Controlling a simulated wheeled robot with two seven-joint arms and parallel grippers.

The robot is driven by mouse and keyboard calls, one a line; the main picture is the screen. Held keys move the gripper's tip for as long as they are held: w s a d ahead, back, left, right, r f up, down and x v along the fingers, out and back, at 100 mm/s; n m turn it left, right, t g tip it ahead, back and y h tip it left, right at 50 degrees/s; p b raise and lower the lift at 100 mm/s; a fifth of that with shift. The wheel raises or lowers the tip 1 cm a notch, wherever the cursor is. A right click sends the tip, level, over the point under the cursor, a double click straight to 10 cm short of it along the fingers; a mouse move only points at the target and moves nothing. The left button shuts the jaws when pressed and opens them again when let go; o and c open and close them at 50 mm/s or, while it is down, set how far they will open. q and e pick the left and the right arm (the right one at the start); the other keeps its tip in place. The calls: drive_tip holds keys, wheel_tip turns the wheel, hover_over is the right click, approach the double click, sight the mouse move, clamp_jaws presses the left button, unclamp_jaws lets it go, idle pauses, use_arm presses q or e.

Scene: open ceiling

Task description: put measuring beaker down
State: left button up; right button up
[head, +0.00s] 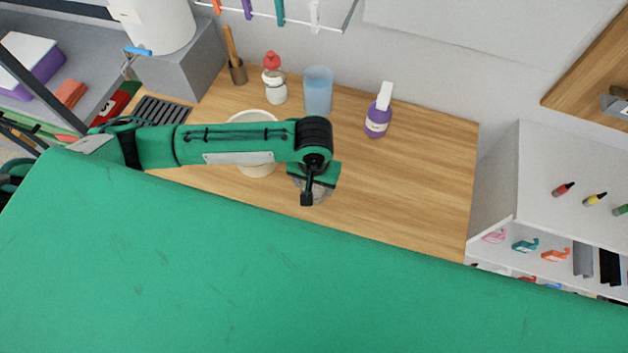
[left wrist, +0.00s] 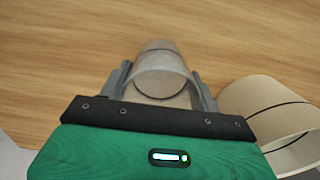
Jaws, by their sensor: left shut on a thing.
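The measuring beaker (left wrist: 160,62) is a clear, see-through vessel held between the fingers of my left gripper (left wrist: 158,84) in the left wrist view. The gripper is shut on it, one finger on each side. In the head view my left gripper (head: 312,184) is over the front part of the wooden counter (head: 420,170), and only a little of the beaker (head: 322,194) shows beneath it. Whether the beaker touches the counter cannot be told. My right gripper is not in view.
A cream bowl (head: 258,170) stands left of the gripper, partly behind my arm. Behind are a blue cup (head: 318,92), a red-topped bottle (head: 275,88) and a purple bottle (head: 377,120). The counter to the right is clear.

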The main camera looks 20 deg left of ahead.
use_arm(q)
drive_tip(key=o, duration=1)
drive_tip(key=shift+f, duration=0.1)
